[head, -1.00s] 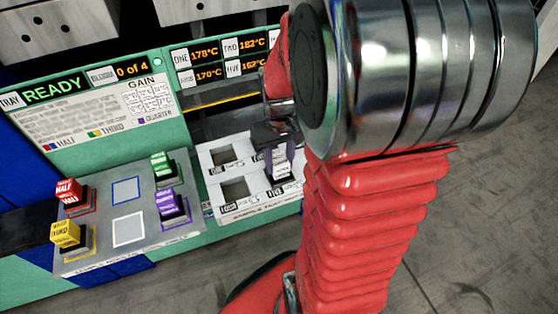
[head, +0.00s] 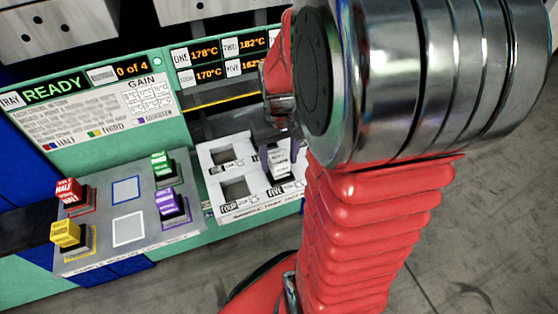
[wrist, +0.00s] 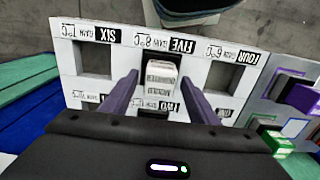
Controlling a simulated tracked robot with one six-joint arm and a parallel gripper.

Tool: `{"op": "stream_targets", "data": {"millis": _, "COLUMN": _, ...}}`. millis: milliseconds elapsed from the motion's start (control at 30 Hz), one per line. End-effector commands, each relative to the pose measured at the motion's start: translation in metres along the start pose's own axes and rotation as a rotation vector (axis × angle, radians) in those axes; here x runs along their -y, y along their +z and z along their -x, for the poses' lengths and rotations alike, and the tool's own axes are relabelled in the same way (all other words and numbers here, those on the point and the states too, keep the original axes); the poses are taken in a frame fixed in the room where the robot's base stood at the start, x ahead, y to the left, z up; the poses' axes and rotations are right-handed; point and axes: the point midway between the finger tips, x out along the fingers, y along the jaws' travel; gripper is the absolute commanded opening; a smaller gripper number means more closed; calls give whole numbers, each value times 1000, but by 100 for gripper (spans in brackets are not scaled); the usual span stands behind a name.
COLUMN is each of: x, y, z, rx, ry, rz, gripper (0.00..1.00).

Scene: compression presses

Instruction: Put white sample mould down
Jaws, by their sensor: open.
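The white sample mould (wrist: 161,78) stands in the socket labelled FIVE of the white socket tray (wrist: 121,62). In the head view the mould (head: 279,162) also shows in the tray's front row. My gripper (wrist: 162,88) is open. Its two purple fingers stand on either side of the mould, with a visible gap to each side in the wrist view. The gripper (head: 279,158) also shows in the head view, at the mould. The mould's lower part is hidden in the socket.
Empty sockets lie on both sides of the mould. A grey tray (head: 100,228) at left holds red (head: 68,190), yellow (head: 66,233), green (head: 160,164) and purple (head: 171,204) moulds, plus blue and white outlined spots that are empty. A green panel (head: 92,105) reads READY, 0 of 4.

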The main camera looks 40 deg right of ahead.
Motion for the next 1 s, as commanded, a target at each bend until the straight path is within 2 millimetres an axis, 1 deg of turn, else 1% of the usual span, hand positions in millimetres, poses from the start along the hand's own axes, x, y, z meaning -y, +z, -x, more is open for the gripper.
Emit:
{"op": "stream_targets", "data": {"millis": 400, "x": 0, "y": -1, "z": 70, "rx": -5, "ry": 1, "rz": 0, "gripper": 55}}
{"op": "stream_targets", "data": {"millis": 600, "x": 0, "y": 0, "z": 98, "rx": -2, "ry": 0, "rz": 0, "gripper": 55}}
{"op": "stream_targets", "data": {"millis": 767, "x": 0, "y": 0, "z": 109, "rx": -1, "ry": 0, "rz": 0, "gripper": 55}}
{"op": "stream_targets", "data": {"millis": 1000, "x": 0, "y": 0, "z": 110, "rx": 0, "ry": 0, "rz": 0, "gripper": 55}}
